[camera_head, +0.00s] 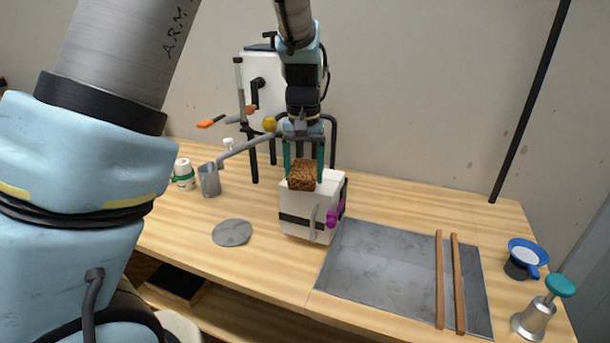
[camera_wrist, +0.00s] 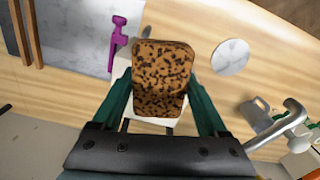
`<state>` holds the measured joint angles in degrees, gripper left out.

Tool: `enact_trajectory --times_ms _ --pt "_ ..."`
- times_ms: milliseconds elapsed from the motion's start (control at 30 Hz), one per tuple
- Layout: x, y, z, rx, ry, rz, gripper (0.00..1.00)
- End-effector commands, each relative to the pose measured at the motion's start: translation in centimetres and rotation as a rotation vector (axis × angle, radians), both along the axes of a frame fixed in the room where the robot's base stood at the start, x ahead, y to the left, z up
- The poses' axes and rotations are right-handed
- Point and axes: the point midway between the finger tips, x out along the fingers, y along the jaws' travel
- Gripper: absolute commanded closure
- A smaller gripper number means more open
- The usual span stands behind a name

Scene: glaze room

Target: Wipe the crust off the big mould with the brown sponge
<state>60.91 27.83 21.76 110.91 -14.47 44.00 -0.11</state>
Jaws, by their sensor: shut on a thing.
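The brown sponge (camera_head: 302,174) is speckled with dark spots and held between the teal fingers of my gripper (camera_head: 304,166). In the wrist view the sponge (camera_wrist: 160,75) fills the space between the two fingers (camera_wrist: 163,100). The big mould (camera_head: 310,222) is a white block with a dark band around it and a purple clamp on its right side. The sponge is right at the mould's top, and I cannot tell whether it touches. In the wrist view the sponge hides most of the mould (camera_wrist: 150,127). I cannot make out any crust.
A grey slab (camera_head: 385,268) with two wooden strips (camera_head: 448,282) lies right of the mould. A round grey disc (camera_head: 232,233) and a grey jug (camera_head: 208,180) are to the left. A white machine with pipes (camera_head: 262,85) stands behind. A blue bowl (camera_head: 528,252) is far right.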

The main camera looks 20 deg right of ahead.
Motion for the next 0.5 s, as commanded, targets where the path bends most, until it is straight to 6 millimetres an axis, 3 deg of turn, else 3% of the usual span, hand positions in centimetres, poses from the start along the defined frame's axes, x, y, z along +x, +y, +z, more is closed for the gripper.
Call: enact_trajectory --times_ms 500 --pt "1.0 0.1 5.0 -0.001 -0.001 0.001 0.84"
